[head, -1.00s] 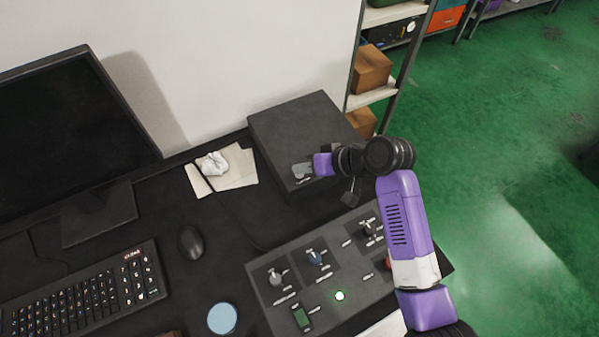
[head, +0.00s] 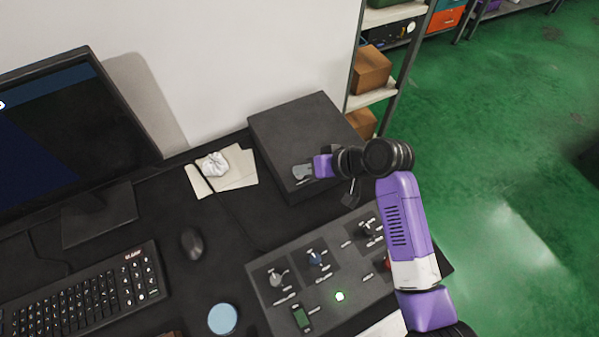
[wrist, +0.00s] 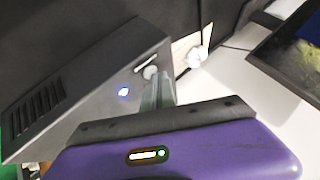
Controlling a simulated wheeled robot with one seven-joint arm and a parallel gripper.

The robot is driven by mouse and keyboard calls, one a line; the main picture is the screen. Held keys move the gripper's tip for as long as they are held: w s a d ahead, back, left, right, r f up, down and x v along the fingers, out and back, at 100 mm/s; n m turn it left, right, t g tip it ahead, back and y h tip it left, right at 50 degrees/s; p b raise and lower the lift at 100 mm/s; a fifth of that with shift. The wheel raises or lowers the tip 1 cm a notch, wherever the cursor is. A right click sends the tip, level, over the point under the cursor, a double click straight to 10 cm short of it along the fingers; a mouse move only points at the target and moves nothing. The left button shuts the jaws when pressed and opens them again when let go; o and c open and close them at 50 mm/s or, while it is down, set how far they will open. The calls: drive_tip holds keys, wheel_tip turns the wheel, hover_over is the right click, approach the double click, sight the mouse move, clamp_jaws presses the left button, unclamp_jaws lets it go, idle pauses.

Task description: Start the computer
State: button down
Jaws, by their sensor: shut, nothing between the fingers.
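The computer (head: 308,130) is a dark grey box on the desk against the wall. Its front panel (wrist: 85,85) in the wrist view has vent slots, a small lit blue-white light and a round button (wrist: 150,72). My gripper (head: 300,172) is shut and empty, its fingertips at the front panel. In the wrist view the fingers (wrist: 160,84) are right by the round button; I cannot tell whether they touch it. The monitor (head: 60,135) at the left shows a dark blue picture with a lighter band on top.
A control panel (head: 268,318) with knobs and a lit green light lies in front of the computer, under my arm. A keyboard (head: 85,305), mouse (head: 192,243), blue round disc (head: 222,319) and crumpled paper (head: 213,165) are on the desk. A shelf (head: 372,97) stands behind.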

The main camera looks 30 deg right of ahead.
drive_tip(key=shift+r+p, duration=0.55)
drive_tip(key=shift+r, duration=0.05)
wheel_tip(320, 180, up, 5)
drive_tip(key=p, duration=0.5)
drive_tip(key=shift+r, duration=0.1)
idle(1.8)
